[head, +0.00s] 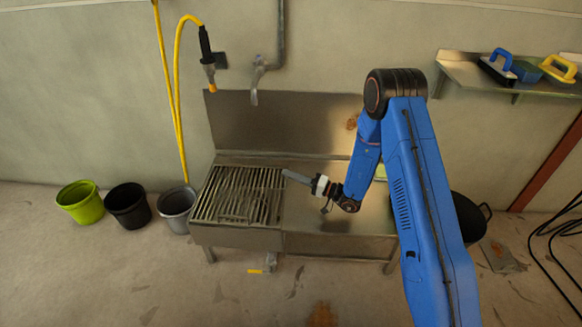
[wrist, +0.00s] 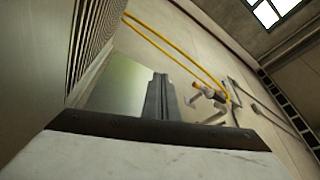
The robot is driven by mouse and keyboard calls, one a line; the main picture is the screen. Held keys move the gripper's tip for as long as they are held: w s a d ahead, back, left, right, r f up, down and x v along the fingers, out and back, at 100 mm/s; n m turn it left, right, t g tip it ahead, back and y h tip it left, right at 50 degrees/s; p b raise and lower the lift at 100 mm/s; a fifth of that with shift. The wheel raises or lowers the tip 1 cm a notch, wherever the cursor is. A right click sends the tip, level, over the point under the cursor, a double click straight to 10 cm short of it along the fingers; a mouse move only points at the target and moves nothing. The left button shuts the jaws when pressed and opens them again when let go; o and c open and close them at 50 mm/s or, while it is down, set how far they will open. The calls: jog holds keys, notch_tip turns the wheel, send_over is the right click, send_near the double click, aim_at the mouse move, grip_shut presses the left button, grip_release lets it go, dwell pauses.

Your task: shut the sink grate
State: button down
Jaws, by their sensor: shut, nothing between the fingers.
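The sink grate (head: 240,194), a panel of parallel metal bars, is over the left basin of the steel sink (head: 235,238) in the head view. Its bars also show along the upper left of the wrist view (wrist: 97,32). I cannot tell whether it lies fully flat or is slightly raised. My gripper (head: 287,174) is shut and empty, pointing left near the grate's right back corner. Its fingers stand up in the middle of the wrist view (wrist: 160,97). Whether they touch the grate is not clear.
A yellow hose (head: 172,90) and a tap (head: 256,78) hang on the wall behind the sink. Green (head: 81,203), black (head: 128,206) and grey (head: 177,209) buckets stand left of it. A shelf (head: 470,72) holds tools at right.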

jog(key=shift+s+f, duration=0.6)
jog(key=shift+f, duration=0.35)
jog(key=v, duration=1.2)
